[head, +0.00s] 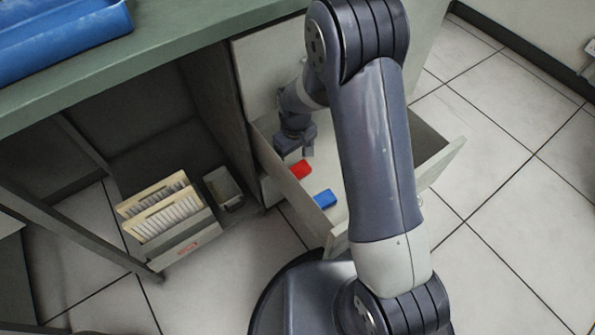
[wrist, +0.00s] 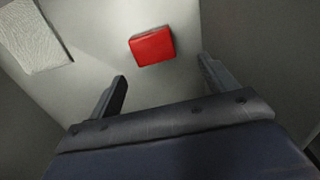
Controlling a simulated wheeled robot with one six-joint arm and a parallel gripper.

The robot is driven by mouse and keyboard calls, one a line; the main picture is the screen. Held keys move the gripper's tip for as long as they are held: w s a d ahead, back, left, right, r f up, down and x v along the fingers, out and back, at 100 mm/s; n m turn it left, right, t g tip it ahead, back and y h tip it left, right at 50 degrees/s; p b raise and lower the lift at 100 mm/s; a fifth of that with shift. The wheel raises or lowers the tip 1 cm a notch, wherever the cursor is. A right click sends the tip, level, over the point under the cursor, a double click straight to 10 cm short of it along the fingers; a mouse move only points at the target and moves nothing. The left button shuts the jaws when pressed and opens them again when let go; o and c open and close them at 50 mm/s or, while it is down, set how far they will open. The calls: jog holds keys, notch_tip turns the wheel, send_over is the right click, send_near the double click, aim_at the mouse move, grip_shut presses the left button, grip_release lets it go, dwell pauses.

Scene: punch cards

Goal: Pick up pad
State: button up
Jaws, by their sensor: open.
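A small red block-shaped pad (head: 300,169) lies on the floor of the open drawer. It also shows in the wrist view (wrist: 152,46), ahead of my fingertips and roughly between their lines. A similar blue piece (head: 324,198) lies in the drawer nearer to me; I cannot tell from its look which piece the task calls the pad. My gripper (head: 309,152) reaches down into the drawer just behind the red piece. In the wrist view its two fingers (wrist: 163,69) are spread apart with nothing between them.
A pale textured flat piece (wrist: 35,36) lies to the left in the wrist view. Drawer walls (head: 440,160) surround the gripper. A green worktop (head: 170,45) with a blue tray (head: 60,38) is above left. A card box (head: 185,245) stands below it. My arm hides part of the drawer.

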aim_at(297, 165)
jog(key=f+b, duration=0.1)
jog(key=f, duration=0.1)
jog(key=f+b, duration=0.1)
jog(key=f, duration=0.1)
jog(key=f+b, duration=0.1)
jog(key=f, duration=0.1)
jog(key=shift+w+d+f, duration=0.2)
jog(key=shift+w+f, duration=0.05)
jog(key=shift+f, duration=0.15)
jog(key=shift+r, duration=0.1)
jog(key=shift+c, duration=0.3)
jog(key=c, duration=1)
jog(key=shift+r+p, duration=0.55)
jog(key=shift+r, duration=0.1)
notch_tip(297, 165, up, 2)
jog(key=shift+r+p, duration=0.2)
jog(key=shift+p, duration=0.4)
jog(key=w+d+p, duration=0.1)
jog(key=w+d, duration=0.2)
jog(key=d, duration=0.2)
jog(key=w+d+p, duration=0.1)
jog(key=w+d, duration=0.2)
jog(key=d, duration=0.2)
jog(key=w+d+p, duration=0.1)
jog(key=w+d, duration=0.3)
jog(key=d, duration=0.1)
jog(key=shift+f+p, duration=0.15)
jog(key=shift+p, duration=0.15)
